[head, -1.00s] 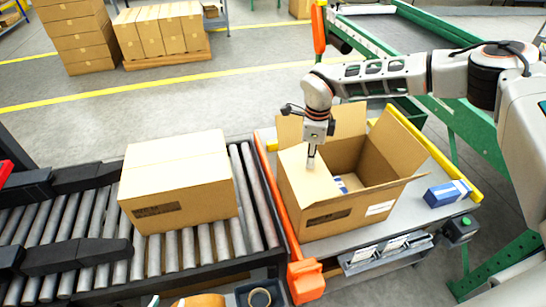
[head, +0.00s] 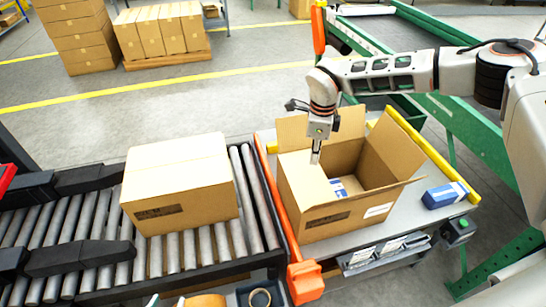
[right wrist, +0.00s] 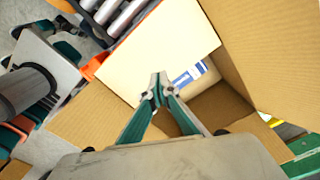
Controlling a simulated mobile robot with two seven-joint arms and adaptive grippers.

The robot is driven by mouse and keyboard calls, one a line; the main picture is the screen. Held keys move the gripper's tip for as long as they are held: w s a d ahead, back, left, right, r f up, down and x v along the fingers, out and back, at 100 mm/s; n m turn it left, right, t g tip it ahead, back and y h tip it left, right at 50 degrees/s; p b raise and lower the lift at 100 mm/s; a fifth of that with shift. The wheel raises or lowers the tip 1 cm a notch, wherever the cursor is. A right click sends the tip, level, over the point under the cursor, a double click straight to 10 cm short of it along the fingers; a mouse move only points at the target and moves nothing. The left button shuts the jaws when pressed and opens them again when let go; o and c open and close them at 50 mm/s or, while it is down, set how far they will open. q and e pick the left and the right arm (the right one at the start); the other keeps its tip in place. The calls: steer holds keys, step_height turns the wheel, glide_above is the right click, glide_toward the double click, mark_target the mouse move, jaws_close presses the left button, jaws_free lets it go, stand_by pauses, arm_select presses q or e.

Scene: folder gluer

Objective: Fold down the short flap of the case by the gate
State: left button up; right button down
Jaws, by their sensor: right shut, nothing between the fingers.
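The open case (head: 330,215) stands on the table beside the orange gate bar (head: 277,200). Its left flap (head: 297,172) leans inward over the left part of the opening; its exact angle is hard to tell. The flap shows as a pale panel in the right wrist view (right wrist: 165,45). The far flap (head: 350,122) and right flap (head: 396,142) stand up. My right gripper (head: 315,161) is shut and empty, pointing down at the left flap's inner edge; contact is unclear. In the wrist view its fingertips (right wrist: 158,88) overlap that edge. My left gripper is not in view.
A blue-and-white pack (head: 340,187) lies inside the case. Another blue carton (head: 446,194) lies on the table at right, near a green-button box (head: 459,231). A closed case (head: 178,180) sits on the rollers left of the gate. A yellow rail (head: 432,152) runs behind.

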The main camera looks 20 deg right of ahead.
steer(key=shift+r, duration=2.35)
